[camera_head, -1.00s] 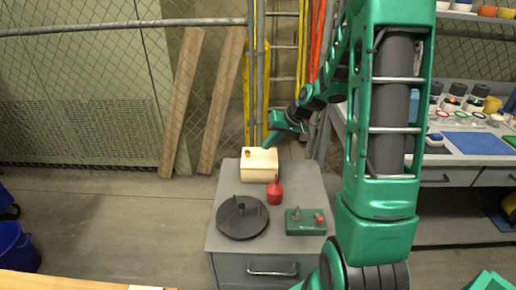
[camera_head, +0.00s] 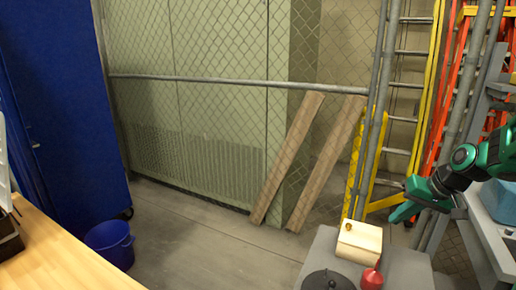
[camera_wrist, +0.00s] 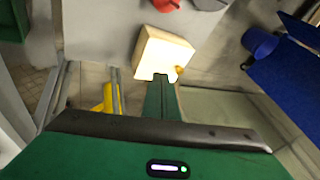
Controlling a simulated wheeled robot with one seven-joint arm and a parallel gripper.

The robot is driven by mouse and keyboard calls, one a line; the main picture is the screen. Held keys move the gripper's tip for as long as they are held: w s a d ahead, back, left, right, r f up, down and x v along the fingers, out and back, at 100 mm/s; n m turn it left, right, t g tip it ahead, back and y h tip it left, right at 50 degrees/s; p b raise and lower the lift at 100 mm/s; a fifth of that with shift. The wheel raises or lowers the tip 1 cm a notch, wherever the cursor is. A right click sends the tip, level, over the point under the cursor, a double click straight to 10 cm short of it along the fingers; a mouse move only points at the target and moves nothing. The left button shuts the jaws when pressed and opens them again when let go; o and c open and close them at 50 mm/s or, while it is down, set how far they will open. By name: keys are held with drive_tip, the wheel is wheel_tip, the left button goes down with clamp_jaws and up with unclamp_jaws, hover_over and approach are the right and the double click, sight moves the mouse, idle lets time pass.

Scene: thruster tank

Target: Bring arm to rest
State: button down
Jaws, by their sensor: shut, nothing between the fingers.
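My gripper (camera_head: 398,212) shows at the right of the head view, green, to the right of and above a cream box. In the wrist view my gripper (camera_wrist: 162,82) points toward the cream box, its fingers together and empty. The cream box (camera_head: 358,243) with a small orange-yellow knob stands on the grey cabinet (camera_head: 318,245). The box also shows in the wrist view (camera_wrist: 163,50). I cannot tell from these views how far the fingertips are from the box. Most of my arm is outside the head view.
On the cabinet are a red oil can (camera_head: 371,279) and a black round plate (camera_head: 328,281). A blue bucket (camera_head: 110,243) and a tall blue cabinet (camera_head: 65,100) are at left, with a wooden bench top (camera_head: 60,255). Planks (camera_head: 290,160) and ladders (camera_head: 408,95) stand by the fence.

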drive_tip(key=s+a+m+g+h, duration=0.1)
drive_tip(key=s+g, duration=0.1)
drive_tip(key=s, duration=1.2)
drive_tip(key=s+a+r+m+g+h, duration=0.1)
drive_tip(key=s+a+g, duration=0.1)
drive_tip(key=s, duration=1.1)
drive_tip(key=shift+s+a+r+m+g, duration=0.2)
drive_tip(key=shift+s+r+m+g, duration=0.15)
drive_tip(key=shift+g, duration=0.25)
drive_tip(key=shift+s, duration=0.1)
